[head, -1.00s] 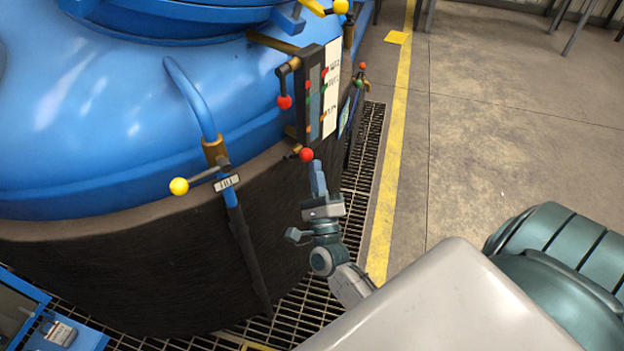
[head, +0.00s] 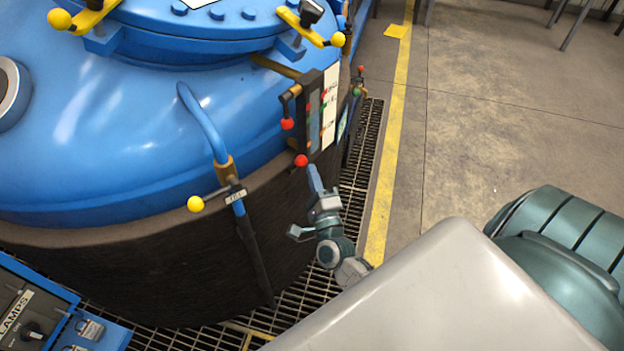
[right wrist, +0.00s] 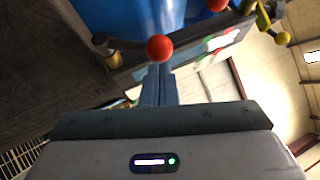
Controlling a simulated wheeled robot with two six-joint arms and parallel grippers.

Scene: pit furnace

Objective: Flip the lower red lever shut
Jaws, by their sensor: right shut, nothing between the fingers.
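The lower red lever ends in a red ball (head: 301,160) below the gauge panel on the blue furnace's side. In the right wrist view its red ball (right wrist: 159,48) is at the top middle, on a dark arm running left to a brass fitting (right wrist: 114,60). The upper red lever's ball (head: 288,124) is above it. My right gripper (head: 313,172) is shut and empty, its blue fingertips just below and right of the lower ball. In the right wrist view the fingers (right wrist: 157,75) end just under the ball; whether they touch it I cannot tell. My left gripper is out of view.
The gauge panel (head: 322,110) is just above my right gripper. A yellow-ball lever (head: 195,204) sits to the left on the furnace (head: 130,130). A blue control box (head: 35,310) is at lower left. Open floor (head: 500,130) lies to the right.

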